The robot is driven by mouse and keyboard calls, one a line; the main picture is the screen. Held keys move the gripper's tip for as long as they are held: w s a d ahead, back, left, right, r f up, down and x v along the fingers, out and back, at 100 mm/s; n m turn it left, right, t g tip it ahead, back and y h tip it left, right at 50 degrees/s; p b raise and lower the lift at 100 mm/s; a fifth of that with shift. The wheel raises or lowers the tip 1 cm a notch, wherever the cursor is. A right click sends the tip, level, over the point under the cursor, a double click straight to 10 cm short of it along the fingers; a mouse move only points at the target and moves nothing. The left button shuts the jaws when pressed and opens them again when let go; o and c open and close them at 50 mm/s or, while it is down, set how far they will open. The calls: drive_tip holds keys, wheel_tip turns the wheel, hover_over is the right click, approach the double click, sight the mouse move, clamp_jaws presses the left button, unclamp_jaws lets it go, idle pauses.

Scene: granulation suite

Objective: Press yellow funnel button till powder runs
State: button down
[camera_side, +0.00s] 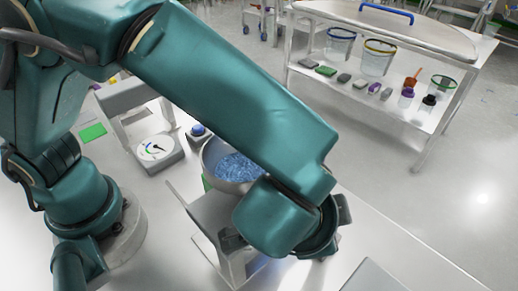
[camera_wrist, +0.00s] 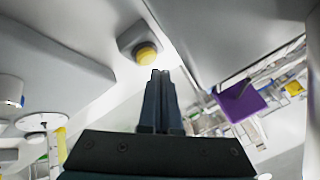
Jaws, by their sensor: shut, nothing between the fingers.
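In the wrist view the yellow button (camera_wrist: 147,54) sits in a grey housing under a pale surface, near the top centre. My gripper (camera_wrist: 158,74) is shut and empty, its dark fingertips pointing at the button and just below it in the picture. A small gap shows between the tips and the button in the picture; I cannot tell the depth between them. In the side view my arm hides the button and the gripper's fingers. I cannot make out the funnel for certain, and no running powder shows.
In the side view a metal bowl (camera_side: 211,156) of blue granules stands behind my forearm, near a dial scale (camera_side: 168,160) and a blue knob (camera_side: 198,130). A trolley (camera_side: 433,122) with tubs stands behind. A purple square (camera_wrist: 240,101) shows at right in the wrist view.

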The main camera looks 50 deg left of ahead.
drive_tip(key=shift+f, duration=0.2)
drive_tip(key=shift+f, duration=0.25)
drive_tip(key=shift+a+f, duration=0.15)
drive_tip(key=shift+f, duration=0.65)
idle(1.3)
drive_tip(key=shift+s+r, duration=0.1)
drive_tip(key=shift+r, duration=0.15)
idle(0.4)
drive_tip(key=shift+r, duration=2.6)
